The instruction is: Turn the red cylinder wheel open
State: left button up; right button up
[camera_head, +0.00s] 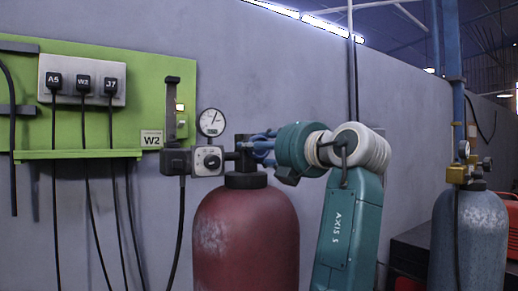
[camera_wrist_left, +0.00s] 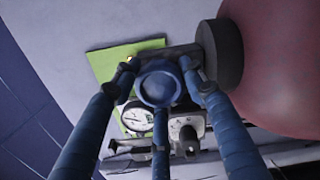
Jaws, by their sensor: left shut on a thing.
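The red cylinder (camera_head: 246,240) stands upright at the centre of the head view, with a dark valve on its neck. Its red side also fills the upper right of the left wrist view (camera_wrist_left: 285,70). The round blue wheel (camera_wrist_left: 159,85) of the valve shows in the left wrist view, between my fingers. My left gripper (camera_head: 262,147) comes to the valve from the right side and has its blue fingers closed around the wheel. In the head view the fingers mostly hide the wheel, so its turn angle cannot be told. My right gripper is in neither view.
A round gauge (camera_head: 211,122) and a grey box with a knob (camera_head: 207,161) sit left of the valve. A green panel (camera_head: 100,70) with plugs and hanging cables is on the wall. A grey cylinder (camera_head: 468,240) with brass fittings stands at the right.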

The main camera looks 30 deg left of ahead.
pick_arm(q)
jog(key=shift+f, duration=0.15)
jog(key=o, duration=1.2)
jog(key=v, duration=1.2)
jog(key=shift+s, duration=0.1)
